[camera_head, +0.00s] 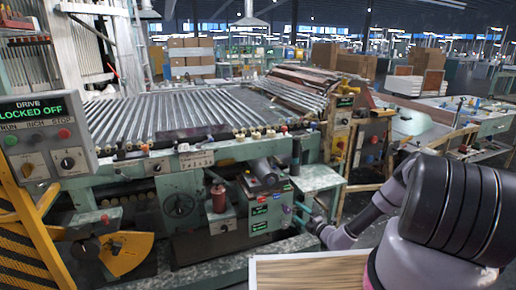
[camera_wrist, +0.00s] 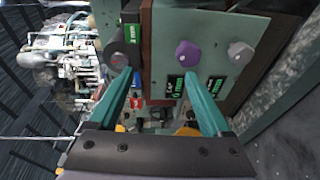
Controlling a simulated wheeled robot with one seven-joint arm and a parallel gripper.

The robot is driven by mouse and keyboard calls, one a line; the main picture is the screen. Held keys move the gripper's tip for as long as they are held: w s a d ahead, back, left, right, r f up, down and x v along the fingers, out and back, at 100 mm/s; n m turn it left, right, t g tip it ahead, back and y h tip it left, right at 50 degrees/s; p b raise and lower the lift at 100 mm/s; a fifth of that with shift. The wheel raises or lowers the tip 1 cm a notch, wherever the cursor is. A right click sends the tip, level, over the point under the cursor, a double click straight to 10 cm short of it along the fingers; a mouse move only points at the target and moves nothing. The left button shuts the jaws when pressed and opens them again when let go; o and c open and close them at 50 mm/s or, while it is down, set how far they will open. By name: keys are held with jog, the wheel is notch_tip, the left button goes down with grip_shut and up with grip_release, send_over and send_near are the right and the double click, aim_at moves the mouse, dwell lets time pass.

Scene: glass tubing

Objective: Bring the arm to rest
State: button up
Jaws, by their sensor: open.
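My arm reaches from the right of the head view toward the machine's green control box (camera_head: 265,203). My gripper (camera_head: 298,210) is small there, close to the right side of that box. In the wrist view my gripper (camera_wrist: 158,75) has two teal fingers spread apart with nothing held between them. Beyond the fingers is a green panel (camera_wrist: 212,28) with a purple knob (camera_wrist: 188,53) and a grey knob (camera_wrist: 240,53). The left finger's tip overlaps a dark cylinder (camera_wrist: 119,56) in the picture. I cannot tell whether either finger touches anything.
A drive panel (camera_head: 42,138) at the left reads "LOCKED OFF". Rows of glass tubes (camera_head: 180,113) lie on the machine bed. A green side shelf (camera_head: 318,178) stands near my gripper. A wood-topped surface (camera_head: 310,272) is at the bottom. An aisle floor shows behind my arm.

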jog(key=w+a+r+n+g+y, duration=0.1)
jog(key=a+r+n+g+y, duration=0.2)
jog(key=r+n, duration=0.55)
jog(key=w+a+r+n+g+y, duration=0.1)
jog(key=r+n+g+y, duration=0.4)
jog(key=r, duration=0.7)
jog(key=s+a+r+n+g+h, duration=0.1)
jog(key=s+r+n+g+h, duration=0.2)
jog(key=r+n, duration=0.55)
jog(key=s+a+r+n+g+h, duration=0.2)
jog(key=s+r+n, duration=0.3)
jog(key=r, duration=0.6)
jog(key=s+d+r+n+t+h, duration=0.1)
jog(key=s+d+r+n+h, duration=0.2)
jog(key=s+r+n, duration=0.2)
jog(key=s+d+r+n+t+h, duration=0.2)
jog(key=s+r+n, duration=0.4)
jog(key=s+r, duration=0.5)
jog(key=s+d+r+n+t+h, duration=0.2)
jog(key=s+d+r+n+h, duration=0.2)
jog(key=s, duration=1)
notch_tip(320, 180, up, 4)
jog(key=shift+n+h, duration=0.4)
jog(key=shift+n, duration=0.7)
